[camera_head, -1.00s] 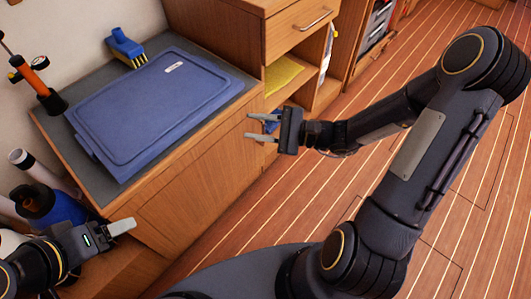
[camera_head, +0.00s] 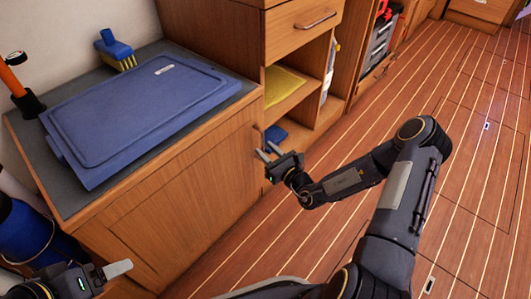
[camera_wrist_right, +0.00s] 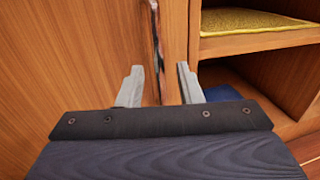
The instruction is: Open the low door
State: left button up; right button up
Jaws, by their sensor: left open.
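The low door (camera_head: 190,195) is the wooden front panel of the low cabinet under the grey counter, and it looks shut. My right gripper (camera_head: 267,150) is open at the door's right edge, its fingers pointing at the cabinet. In the right wrist view, the open fingers (camera_wrist_right: 160,85) are apart. A narrow shiny upright strip (camera_wrist_right: 155,45), perhaps the door's handle, shows ahead between them; I cannot tell whether they touch it. My left gripper (camera_head: 118,270) is at the lower left, open and empty, with one finger clearly visible.
A blue lid or board (camera_head: 150,110) lies on the counter, with a blue brush (camera_head: 115,50) behind it. To the right are open shelves with a yellow cloth (camera_head: 283,85) and a blue item (camera_head: 275,136). The plank floor (camera_head: 470,190) at right is clear.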

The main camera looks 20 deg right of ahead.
jog(key=shift+w+a, duration=0.15)
jog(key=shift+w, duration=0.35)
jog(key=shift+c, duration=0.4)
grip_shut()
